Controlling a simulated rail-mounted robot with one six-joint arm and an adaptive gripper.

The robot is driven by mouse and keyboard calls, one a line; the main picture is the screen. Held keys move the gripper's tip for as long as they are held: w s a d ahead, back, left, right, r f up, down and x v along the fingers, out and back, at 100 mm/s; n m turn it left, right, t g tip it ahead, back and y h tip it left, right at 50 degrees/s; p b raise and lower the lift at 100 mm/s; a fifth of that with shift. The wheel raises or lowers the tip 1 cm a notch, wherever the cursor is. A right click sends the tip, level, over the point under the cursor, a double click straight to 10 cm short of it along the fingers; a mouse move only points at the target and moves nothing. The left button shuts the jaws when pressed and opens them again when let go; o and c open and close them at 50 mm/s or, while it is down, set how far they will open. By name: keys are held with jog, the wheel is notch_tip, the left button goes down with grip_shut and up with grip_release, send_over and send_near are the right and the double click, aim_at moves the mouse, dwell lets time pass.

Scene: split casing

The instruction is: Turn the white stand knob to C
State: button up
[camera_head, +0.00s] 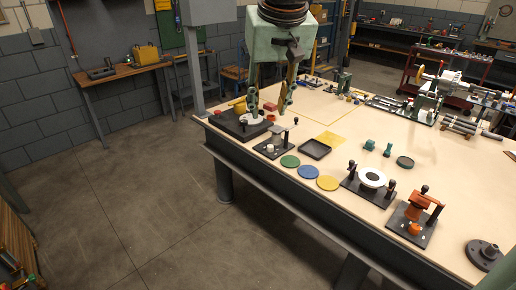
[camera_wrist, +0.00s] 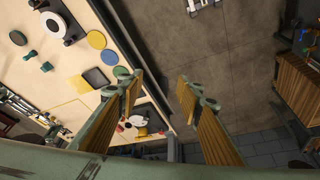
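My gripper (camera_head: 268,103) is open and empty, pointing down near the table's left edge. In the wrist view my gripper (camera_wrist: 157,90) has its two fingers wide apart. No lettering such as a C is readable, and I cannot tell for certain which part is the white stand knob. A white round part (camera_head: 251,119) sits on a dark plate (camera_head: 229,125) by the left finger; it also shows in the wrist view (camera_wrist: 138,121). A small black stand (camera_head: 263,152) with a small white piece stands in front. A white ring-shaped disc (camera_head: 372,177) sits on another dark stand further right.
An empty black tray (camera_head: 315,149) and green (camera_head: 290,161), blue (camera_head: 307,171) and yellow (camera_head: 327,183) discs lie along the table's front edge. An orange fixture (camera_head: 418,210) stands at the right. The table's middle is mostly clear; the floor lies beyond its left edge.

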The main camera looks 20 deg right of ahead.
jog(key=w+d+f+b, duration=0.1)
jog(key=w+d+f, duration=0.15)
jog(key=w, duration=0.35)
jog(key=w+d+f, duration=0.2)
jog(key=w+f, duration=0.1)
jog(key=w, duration=0.2)
jog(key=m+h+b, duration=0.1)
jog(key=m+b, duration=0.2)
send_over(270, 146)
jog(key=s+a, duration=0.2)
jog(key=s, duration=0.3)
notch_tip(270, 146, down, 25)
jog(key=shift+s+f, duration=0.15)
jog(key=shift+s, duration=0.05)
jog(key=shift+f, duration=0.15)
jog(key=shift+b+x, duration=1.15)
jog(key=shift+x, duration=5.65)
jog(key=c, duration=0.8)
